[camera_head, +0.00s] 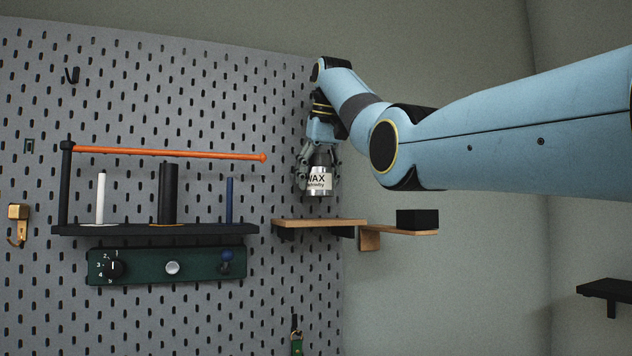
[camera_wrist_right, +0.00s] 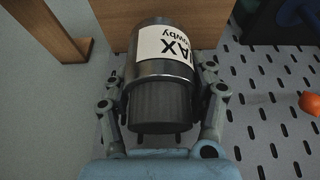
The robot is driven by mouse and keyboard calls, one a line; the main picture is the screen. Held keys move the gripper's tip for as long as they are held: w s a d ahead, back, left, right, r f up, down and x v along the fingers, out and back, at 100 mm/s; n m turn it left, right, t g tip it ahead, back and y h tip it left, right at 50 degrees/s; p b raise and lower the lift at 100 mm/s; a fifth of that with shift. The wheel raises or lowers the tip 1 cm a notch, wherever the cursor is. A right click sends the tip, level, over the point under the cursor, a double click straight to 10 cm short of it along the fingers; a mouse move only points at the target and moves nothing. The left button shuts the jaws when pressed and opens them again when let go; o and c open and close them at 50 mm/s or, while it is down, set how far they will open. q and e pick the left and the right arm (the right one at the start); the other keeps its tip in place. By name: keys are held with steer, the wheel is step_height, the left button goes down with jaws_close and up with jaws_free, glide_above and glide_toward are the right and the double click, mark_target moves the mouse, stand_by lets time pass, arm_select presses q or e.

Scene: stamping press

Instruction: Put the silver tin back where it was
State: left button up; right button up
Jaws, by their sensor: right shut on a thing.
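The silver tin (camera_head: 320,181) has a white label reading "WAX" and a dark ribbed lid. My right gripper (camera_head: 319,166) is shut on it from above and holds it upright in the air. In the head view the tin hangs above a small wooden shelf (camera_head: 318,222) on the pegboard, with a gap between them. In the right wrist view the tin (camera_wrist_right: 163,55) sits between the two fingers of my right gripper (camera_wrist_right: 163,100), its lid toward the camera, with the wooden shelf (camera_wrist_right: 120,15) beyond it. My left gripper is out of view.
A second wooden shelf (camera_head: 385,231) to the right bears a black block (camera_head: 417,219). To the left, a black shelf (camera_head: 130,231) holds upright white, black and blue rods. An orange bar (camera_head: 170,153) extends above it. A green panel (camera_head: 190,267) with knobs is below.

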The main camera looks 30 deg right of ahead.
mark_target(315, 195)
steer(key=shift+w+a+f, duration=0.25)
steer(key=shift+f, duration=0.05)
step_height(315, 195, down, 3)
steer(key=shift+f+p, duration=0.2)
steer(key=shift+p, duration=0.35)
steer(key=shift+d+f, duration=0.15)
steer(key=shift+f, duration=0.1)
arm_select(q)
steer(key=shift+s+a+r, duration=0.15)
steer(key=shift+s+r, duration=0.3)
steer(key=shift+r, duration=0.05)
arm_select(e)
steer(key=shift+a, duration=0.2)
steer(key=shift+f, duration=0.1)
steer(key=o, duration=1.3)
steer(key=shift+d, duration=0.1)
steer(key=shift+o, duration=0.2)
